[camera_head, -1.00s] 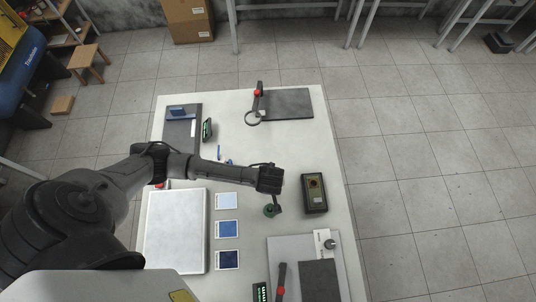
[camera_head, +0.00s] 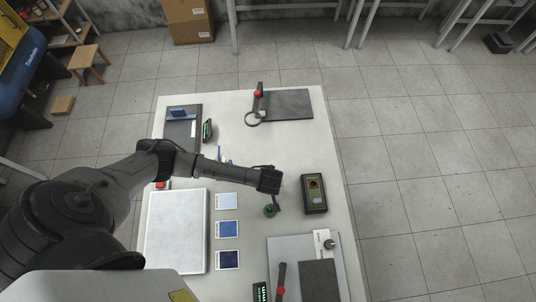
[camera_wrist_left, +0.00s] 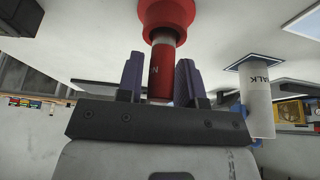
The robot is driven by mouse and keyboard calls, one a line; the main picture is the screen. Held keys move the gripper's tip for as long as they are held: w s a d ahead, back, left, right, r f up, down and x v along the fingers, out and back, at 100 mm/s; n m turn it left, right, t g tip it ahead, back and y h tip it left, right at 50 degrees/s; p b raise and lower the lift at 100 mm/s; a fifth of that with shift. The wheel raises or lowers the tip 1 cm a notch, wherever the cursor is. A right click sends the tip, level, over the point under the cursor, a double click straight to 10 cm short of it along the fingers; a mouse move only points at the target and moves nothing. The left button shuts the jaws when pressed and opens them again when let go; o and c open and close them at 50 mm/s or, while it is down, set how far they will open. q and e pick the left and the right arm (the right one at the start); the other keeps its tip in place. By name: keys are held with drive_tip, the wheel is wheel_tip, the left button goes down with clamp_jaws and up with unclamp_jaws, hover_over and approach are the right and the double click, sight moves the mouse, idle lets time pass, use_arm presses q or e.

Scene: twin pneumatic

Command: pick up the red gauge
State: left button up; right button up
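In the left wrist view the red gauge (camera_wrist_left: 164,14) has a wide flared red end at the top edge and a narrower red stem with a letter on it. My left gripper (camera_wrist_left: 160,62) has its two purple fingers on either side of that stem. Whether both fingers press on it is unclear. The flared end is cut off by the frame, so its contact with the table does not show. In the head view my left arm reaches over the table to its wrist (camera_head: 268,180), and I cannot make out the red gauge there. My right gripper is not in view.
A green round piece (camera_head: 269,211) and a dark box (camera_head: 314,194) are close to my left wrist. Blue-toned cards (camera_head: 227,229) and a white board (camera_head: 176,231) lie to the left. A labelled white cylinder (camera_wrist_left: 257,95) stands near the gripper.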

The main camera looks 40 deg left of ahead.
use_arm(q)
clamp_jaws()
drive_tip(key=shift+r, duration=0.1)
